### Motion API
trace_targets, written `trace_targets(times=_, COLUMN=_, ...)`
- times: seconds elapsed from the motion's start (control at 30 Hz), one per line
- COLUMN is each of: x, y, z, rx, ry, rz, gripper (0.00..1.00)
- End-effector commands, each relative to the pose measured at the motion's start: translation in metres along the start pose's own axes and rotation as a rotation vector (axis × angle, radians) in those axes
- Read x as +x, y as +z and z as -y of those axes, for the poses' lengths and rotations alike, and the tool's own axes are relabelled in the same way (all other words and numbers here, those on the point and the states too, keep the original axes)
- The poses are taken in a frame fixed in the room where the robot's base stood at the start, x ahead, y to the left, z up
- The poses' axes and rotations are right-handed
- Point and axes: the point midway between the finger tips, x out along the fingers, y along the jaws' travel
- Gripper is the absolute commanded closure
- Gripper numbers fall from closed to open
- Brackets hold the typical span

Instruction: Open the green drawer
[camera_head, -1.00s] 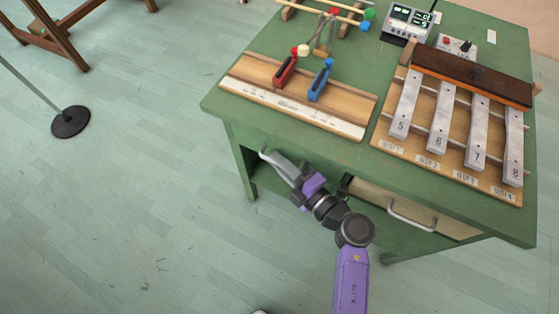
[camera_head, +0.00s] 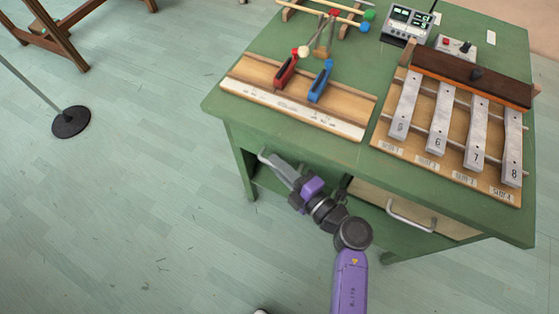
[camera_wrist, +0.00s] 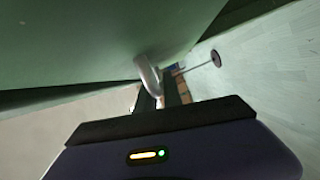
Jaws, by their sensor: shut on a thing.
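The green drawer front (camera_wrist: 90,45) fills the upper left of the wrist view. Its pale metal bow handle (camera_wrist: 146,72) comes down from it between my fingers. My gripper (camera_wrist: 160,98) is shut on this handle. In the head view my gripper (camera_head: 273,163) reaches in under the left front edge of the green table (camera_head: 335,153). The drawer front is largely hidden there by the tabletop and my arm, so how far the drawer stands out cannot be told.
A second drawer (camera_head: 440,221) with a pale wooden front and metal handle is to the right of my arm. Numbered metal bars (camera_head: 440,118), a wooden rack (camera_head: 350,108) and mallets stand on the table. Floor at left is clear up to a black stand base (camera_head: 70,122).

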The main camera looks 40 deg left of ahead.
Motion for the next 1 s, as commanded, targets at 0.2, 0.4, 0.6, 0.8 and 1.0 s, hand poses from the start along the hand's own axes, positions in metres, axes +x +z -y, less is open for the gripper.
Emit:
trace_targets(times=0.2, x=-0.015, y=-0.034, z=0.005, rx=0.006, ry=-0.005, rz=0.002, gripper=1.0)
trace_targets(times=0.4, x=-0.035, y=-0.081, z=0.015, rx=0.007, ry=-0.006, rz=0.002, gripper=1.0)
trace_targets(times=0.6, x=-0.055, y=-0.129, z=0.028, rx=0.006, ry=-0.005, rz=0.002, gripper=1.0)
trace_targets(times=0.8, x=-0.071, y=-0.168, z=0.038, rx=0.004, ry=-0.004, rz=0.003, gripper=1.0)
trace_targets(times=1.0, x=-0.082, y=-0.195, z=0.045, rx=0.003, ry=-0.004, rz=0.002, gripper=1.0)
